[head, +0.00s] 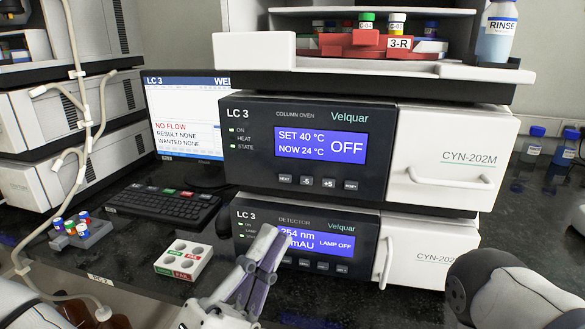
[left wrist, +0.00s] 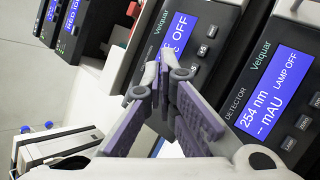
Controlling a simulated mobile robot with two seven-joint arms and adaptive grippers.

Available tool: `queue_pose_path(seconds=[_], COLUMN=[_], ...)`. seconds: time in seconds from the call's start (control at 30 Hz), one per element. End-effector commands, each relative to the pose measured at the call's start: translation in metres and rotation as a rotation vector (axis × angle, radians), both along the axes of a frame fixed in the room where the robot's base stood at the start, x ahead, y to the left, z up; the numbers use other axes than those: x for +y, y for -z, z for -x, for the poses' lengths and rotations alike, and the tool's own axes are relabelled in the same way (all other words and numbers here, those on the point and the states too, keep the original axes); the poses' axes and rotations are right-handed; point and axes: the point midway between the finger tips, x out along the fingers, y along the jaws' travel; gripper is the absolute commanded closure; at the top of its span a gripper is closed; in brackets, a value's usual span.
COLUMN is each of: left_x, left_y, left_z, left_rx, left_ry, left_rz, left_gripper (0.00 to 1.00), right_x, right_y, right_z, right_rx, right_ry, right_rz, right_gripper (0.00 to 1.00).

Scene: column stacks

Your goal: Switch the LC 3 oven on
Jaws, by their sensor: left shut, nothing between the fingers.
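The LC 3 column oven (head: 310,145) is a dark-fronted unit with a white door on its right. Its blue display (head: 320,145) reads SET 40 °C, NOW 24 °C and OFF. A row of small buttons (head: 318,183) sits below the display, two of them marked -5 and +5. In the left wrist view part of the oven panel (left wrist: 209,31) shows behind the fingers. My left gripper (head: 272,238) is shut and empty, below the oven, in front of the detector (head: 310,222), hiding part of its display. Contact cannot be told. My right gripper is out of view.
A monitor (head: 185,125) and keyboard (head: 163,203) stand left of the oven. A white block with coloured labels (head: 184,260) and a vial rack (head: 80,233) lie on the dark bench. Above is a tray unit with a RINSE bottle (head: 496,35). Blue-capped bottles (head: 532,145) stand right.

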Motion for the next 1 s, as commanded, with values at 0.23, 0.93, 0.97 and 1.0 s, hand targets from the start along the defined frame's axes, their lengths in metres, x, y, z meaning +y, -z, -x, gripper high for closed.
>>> queue_pose_path(seconds=[0.23, 0.93, 0.97, 1.0], left_x=[0.006, -0.012, -0.014, -0.015], left_y=[-0.017, -0.012, -0.012, -0.011], left_z=[0.001, -0.056, -0.060, -0.065], left_rx=[-0.037, -0.032, -0.031, -0.031], left_ry=[0.004, 0.001, 0.001, 0.001], left_rz=[0.052, 0.047, 0.047, 0.048], left_gripper=[1.00, 1.00, 1.00, 1.00], right_x=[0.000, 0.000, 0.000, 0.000], right_y=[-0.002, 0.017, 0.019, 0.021], right_z=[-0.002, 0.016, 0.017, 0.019], right_rx=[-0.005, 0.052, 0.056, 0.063], right_ry=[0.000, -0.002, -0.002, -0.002], right_rz=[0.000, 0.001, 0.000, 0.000], right_gripper=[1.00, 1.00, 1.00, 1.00])
